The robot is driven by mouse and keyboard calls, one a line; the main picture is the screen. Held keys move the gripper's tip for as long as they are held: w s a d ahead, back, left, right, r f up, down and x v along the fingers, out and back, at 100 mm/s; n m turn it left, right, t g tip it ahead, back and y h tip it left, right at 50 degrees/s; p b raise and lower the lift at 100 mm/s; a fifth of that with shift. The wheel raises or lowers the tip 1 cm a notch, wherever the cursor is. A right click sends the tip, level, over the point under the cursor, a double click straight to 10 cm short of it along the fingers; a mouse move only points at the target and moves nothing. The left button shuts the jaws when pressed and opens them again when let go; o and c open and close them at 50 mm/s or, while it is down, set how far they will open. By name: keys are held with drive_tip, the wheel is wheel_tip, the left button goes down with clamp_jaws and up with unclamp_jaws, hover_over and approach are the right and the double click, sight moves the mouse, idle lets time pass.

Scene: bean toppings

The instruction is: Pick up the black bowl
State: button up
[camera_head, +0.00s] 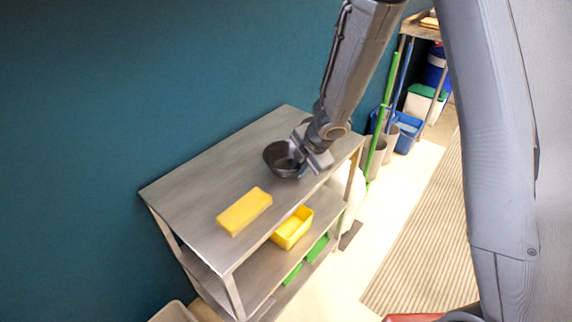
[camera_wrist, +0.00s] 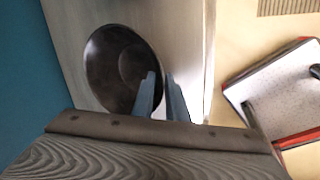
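The black bowl (camera_head: 279,160) is at the right part of the metal shelf's top, near its edge. It is round, dark and looks empty. My gripper (camera_head: 304,165) is at the bowl's right side, reaching down to its rim. In the wrist view, the bowl (camera_wrist: 113,62) fills the upper left. The two fingers of my gripper (camera_wrist: 160,80) are close together, with the bowl's right rim between them. One finger is over the bowl's inside, the other just outside it. I cannot tell whether they press on the rim or whether the bowl is off the surface.
A yellow block (camera_head: 244,211) lies on the shelf top (camera_head: 185,193), toward the front. A yellow bin (camera_head: 293,229) and green items (camera_head: 316,249) are on lower levels. A teal wall (camera_head: 130,80) runs behind. Brooms, buckets and a blue crate (camera_head: 407,138) stand beyond, to the right.

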clamp_jaws()
wheel_tip(320, 180, up, 10)
drive_tip(key=p, duration=0.8)
drive_tip(key=shift+p, duration=0.3)
